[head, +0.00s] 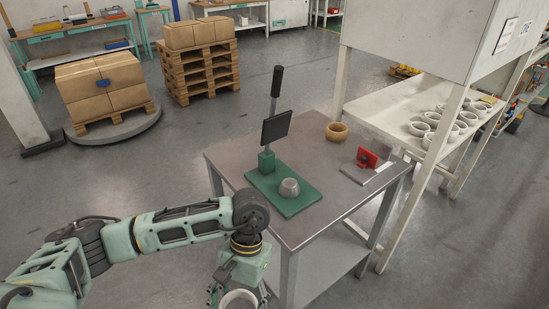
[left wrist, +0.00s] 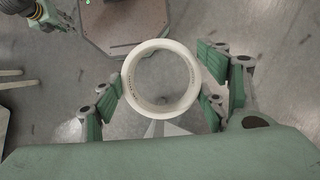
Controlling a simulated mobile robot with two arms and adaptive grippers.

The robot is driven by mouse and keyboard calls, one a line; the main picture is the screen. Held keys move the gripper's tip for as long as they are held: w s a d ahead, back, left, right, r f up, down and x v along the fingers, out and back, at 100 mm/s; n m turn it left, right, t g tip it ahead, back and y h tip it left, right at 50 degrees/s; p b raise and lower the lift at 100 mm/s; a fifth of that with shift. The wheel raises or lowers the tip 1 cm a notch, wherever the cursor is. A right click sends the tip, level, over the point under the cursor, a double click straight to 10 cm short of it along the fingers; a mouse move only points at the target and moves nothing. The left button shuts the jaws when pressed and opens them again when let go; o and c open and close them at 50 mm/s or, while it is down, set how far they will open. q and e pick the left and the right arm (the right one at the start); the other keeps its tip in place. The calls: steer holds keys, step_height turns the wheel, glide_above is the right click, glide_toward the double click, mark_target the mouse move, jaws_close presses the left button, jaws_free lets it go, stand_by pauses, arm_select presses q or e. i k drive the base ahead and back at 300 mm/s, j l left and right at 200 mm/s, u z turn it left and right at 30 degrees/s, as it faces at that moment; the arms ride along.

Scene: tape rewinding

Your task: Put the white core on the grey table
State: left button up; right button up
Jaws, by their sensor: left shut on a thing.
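My left gripper (head: 238,300) is at the bottom of the head view, low and in front of the grey table (head: 232,163). It is shut on the white core (head: 238,293), which is partly cut off there. In the left wrist view the white core (left wrist: 161,46) is a whole ring, with the fingers of my left gripper (left wrist: 161,88) pressed on its two sides. The core is apart from the tabletop. My right gripper is not in the head view; a green and dark part of mine at the wrist view's top left is too unclear to read.
On the table are a green base plate (head: 300,206) with a grey hub (head: 289,188) and a dark screen (head: 276,127), a brown ring (head: 336,131) and a red block (head: 367,157). The near left tabletop is bare. Several white cores (head: 419,128) lie on the white bench at right.

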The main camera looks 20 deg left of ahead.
mark_target(305, 146)
steer(key=i+l+u, duration=0.15)
steer(key=l+u, duration=0.15)
steer(key=i+l+u, duration=0.15)
steer(key=l+u, duration=0.15)
steer(key=i+l+u, duration=0.1)
steer(key=l+u, duration=0.55)
steer(key=i+l, duration=0.05)
steer(key=l, duration=0.05)
